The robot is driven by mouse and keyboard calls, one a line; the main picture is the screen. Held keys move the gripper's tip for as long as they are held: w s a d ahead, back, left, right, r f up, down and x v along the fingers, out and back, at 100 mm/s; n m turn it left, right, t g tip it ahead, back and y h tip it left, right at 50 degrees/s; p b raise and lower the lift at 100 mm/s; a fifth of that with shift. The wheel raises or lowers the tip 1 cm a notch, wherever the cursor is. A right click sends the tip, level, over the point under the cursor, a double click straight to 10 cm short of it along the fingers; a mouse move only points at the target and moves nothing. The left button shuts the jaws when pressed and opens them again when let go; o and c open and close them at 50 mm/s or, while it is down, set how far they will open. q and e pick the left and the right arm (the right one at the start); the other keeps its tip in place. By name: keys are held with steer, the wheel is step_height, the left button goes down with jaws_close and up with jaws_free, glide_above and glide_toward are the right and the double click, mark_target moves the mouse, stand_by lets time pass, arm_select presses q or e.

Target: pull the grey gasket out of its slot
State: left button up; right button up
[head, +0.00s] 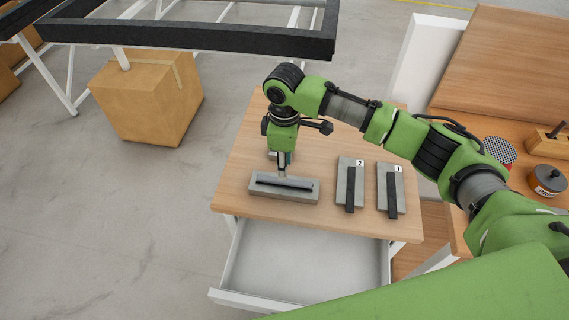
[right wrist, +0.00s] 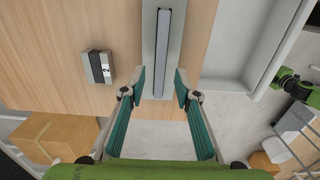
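A grey block (head: 300,195) with a long dark slot along its top lies near the front left of the table. In the right wrist view a smooth blue-grey strip, which looks like the gasket (right wrist: 163,45), runs along the slot of the block (right wrist: 148,30). In the head view the slot looks dark and the strip is hard to make out. My right gripper (head: 282,173) points down over the middle of the block. Its teal-padded fingers are open and empty, on either side of the slot line in the right wrist view (right wrist: 160,83). I cannot see my left gripper.
Grey plates marked 2 (head: 343,180) and 1 (head: 396,178), each with a black strip, lie to the right. A small block marked 2 (right wrist: 99,67) lies behind the slotted block. An open drawer (head: 300,268) juts out below the tabletop (head: 240,178). A carton (head: 145,98) stands on the floor.

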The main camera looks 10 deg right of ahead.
mark_target(285, 182)
step_height(285, 182, down, 2)
steer(key=shift+b, duration=0.8)
steer(key=shift+f+b, duration=0.65)
steer(key=shift+b, duration=0.2)
steer(key=shift+s+f, duration=0.1)
steer(key=shift+f, duration=0.55)
arm_select(q)
steer(key=shift+s+f, duration=0.15)
steer(key=shift+f, duration=2.15)
arm_select(e)
steer(key=shift+f, duration=0.6)
arm_select(q)
steer(key=shift+w, duration=0.2)
arm_select(e)
jaws_close()
arm_select(q)
steer(key=shift+r, duration=0.4)
arm_select(e)
steer(key=shift+w+r, duration=0.25)
steer(key=shift+r, duration=0.1)
arm_select(q)
steer(key=shift+w, duration=0.1)
